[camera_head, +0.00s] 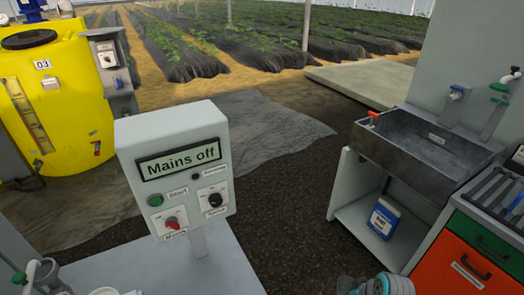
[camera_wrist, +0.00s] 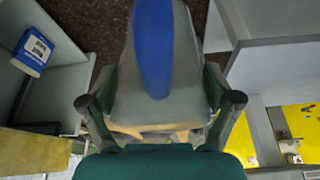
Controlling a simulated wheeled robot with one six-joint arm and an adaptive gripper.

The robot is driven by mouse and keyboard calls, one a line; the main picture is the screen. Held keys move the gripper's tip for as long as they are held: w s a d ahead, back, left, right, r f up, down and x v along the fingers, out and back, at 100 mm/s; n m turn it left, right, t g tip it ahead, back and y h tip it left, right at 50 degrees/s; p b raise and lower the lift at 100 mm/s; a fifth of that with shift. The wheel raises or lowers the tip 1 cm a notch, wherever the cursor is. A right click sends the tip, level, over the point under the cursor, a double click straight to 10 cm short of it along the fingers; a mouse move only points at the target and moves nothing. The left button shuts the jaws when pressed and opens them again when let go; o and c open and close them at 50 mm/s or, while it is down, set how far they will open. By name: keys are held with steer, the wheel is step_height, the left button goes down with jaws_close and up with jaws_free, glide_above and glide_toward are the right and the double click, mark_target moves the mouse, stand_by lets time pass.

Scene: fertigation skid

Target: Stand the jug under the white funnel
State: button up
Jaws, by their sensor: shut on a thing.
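My gripper (camera_wrist: 157,88) is shut on a pale grey vessel with a blue strip, which I take to be the jug (camera_wrist: 185,60). One finger lies on each side of its body in the wrist view. The jug fills the middle of that view, so its base and mouth cannot be made out. In the head view only a grey-green part of my arm shows at the bottom edge, and the jug cannot be told there. I cannot make out the white funnel for certain in either view.
A sink (camera_head: 425,147) is at the right, with a blue-and-white canister (camera_head: 384,217) on the shelf below. Orange and green drawers (camera_head: 470,262) stand beside it. A yellow tank (camera_head: 55,110) is at the left. Dark floor between is clear.

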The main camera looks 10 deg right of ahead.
steer(key=w+a+f+m, duration=0.1)
steer(key=w+a+f, duration=0.1)
steer(key=a, duration=0.2)
steer(key=w+a+f, duration=0.2)
steer(key=a+f, duration=0.1)
steer(key=a, duration=0.2)
steer(key=w+a+f+m+h, duration=0.1)
steer(key=a+f, duration=0.1)
steer(key=a, duration=0.3)
steer(key=shift+w+f+m+t, duration=0.15)
steer(key=shift+w+m+t, duration=0.15)
steer(key=shift+w, duration=0.1)
steer(key=shift+d, duration=0.1)
